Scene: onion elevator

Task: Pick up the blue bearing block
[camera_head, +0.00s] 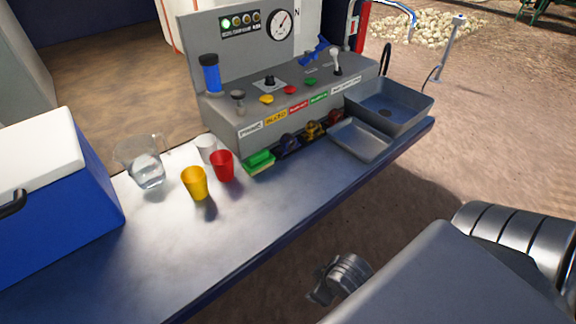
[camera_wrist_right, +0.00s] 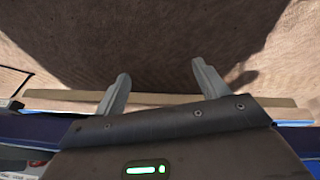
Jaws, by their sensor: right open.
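The dark blue bearing block (camera_head: 289,143) sits on the bench at the foot of the grey console, in the head view. It stands between a green sponge on its left and a yellow-brown block (camera_head: 313,130) on its right; a dark red block (camera_head: 336,117) is further right. My right gripper (camera_head: 318,291) is low in the head view, in front of the bench edge and well apart from the blue block. In the right wrist view my right gripper (camera_wrist_right: 162,69) has its fingers spread, with nothing between them. My left gripper is not in view.
The green sponge (camera_head: 260,160), red cup (camera_head: 222,166), yellow cup (camera_head: 195,183), white cup (camera_head: 206,149) and clear jug (camera_head: 146,171) stand left of the blocks. A shallow grey tray (camera_head: 372,156) and a sink (camera_head: 408,122) are right. The bench front (camera_head: 250,230) is clear.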

